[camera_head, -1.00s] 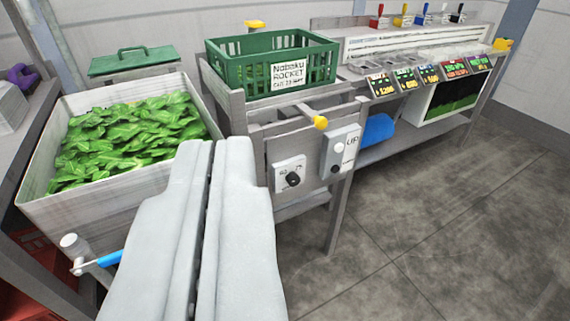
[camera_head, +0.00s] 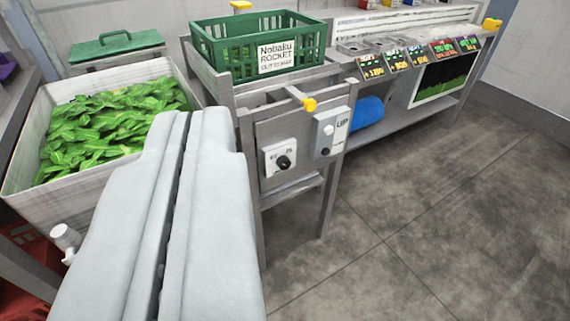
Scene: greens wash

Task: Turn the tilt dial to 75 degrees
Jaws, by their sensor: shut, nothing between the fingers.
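The tilt dial (camera_head: 283,162) is a black knob on a small white plate (camera_head: 269,157), fixed to the grey front panel of the stand. Small marks show above the knob, too small to read surely. My gripper (camera_head: 193,116) fills the lower left of the view. Its two pale grey fingers lie side by side with only a thin dark seam between them, shut and empty. The fingertips are left of the dial and apart from it in the picture.
A grey box marked UP (camera_head: 331,133) with buttons sits right of the dial. A yellow-tipped lever (camera_head: 309,104) juts out above. A green crate (camera_head: 292,68) stands on top. A basin of leaves (camera_head: 20,178) is at left. The floor (camera_head: 420,230) at right is clear.

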